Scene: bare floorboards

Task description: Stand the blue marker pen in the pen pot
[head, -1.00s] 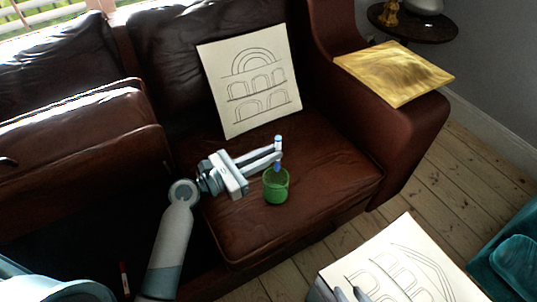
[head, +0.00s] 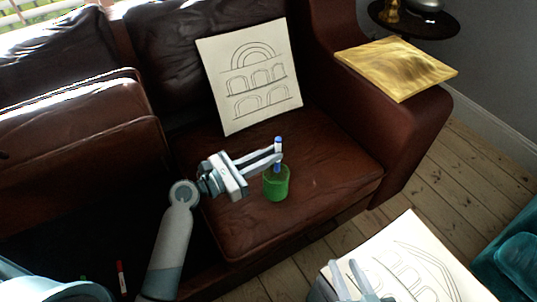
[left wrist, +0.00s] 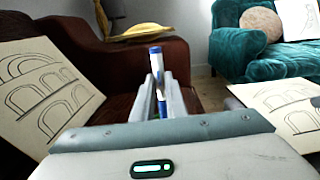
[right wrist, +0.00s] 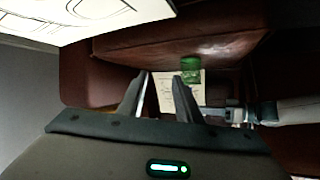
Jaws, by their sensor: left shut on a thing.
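The blue marker pen (head: 278,141) is upright, white-bodied with blue ends. My left gripper (head: 276,155) is shut on it; the pen also shows between the fingers in the left wrist view (left wrist: 155,62). The green pen pot (head: 276,186) stands on the brown leather sofa seat. The pen's lower end is at the pot's mouth; I cannot tell how far inside it reaches. The pot also shows in the right wrist view (right wrist: 191,72). My right gripper (head: 350,270) is open and empty, in front of a drawing at the lower right; its spread fingers show in the right wrist view (right wrist: 162,76).
A drawing of arches (head: 248,80) leans on the sofa back behind the pot. Another drawing (head: 425,268) is at the lower right. A yellow board (head: 396,67) lies on the sofa arm. A red pen (head: 121,278) is at the lower left. The seat around the pot is clear.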

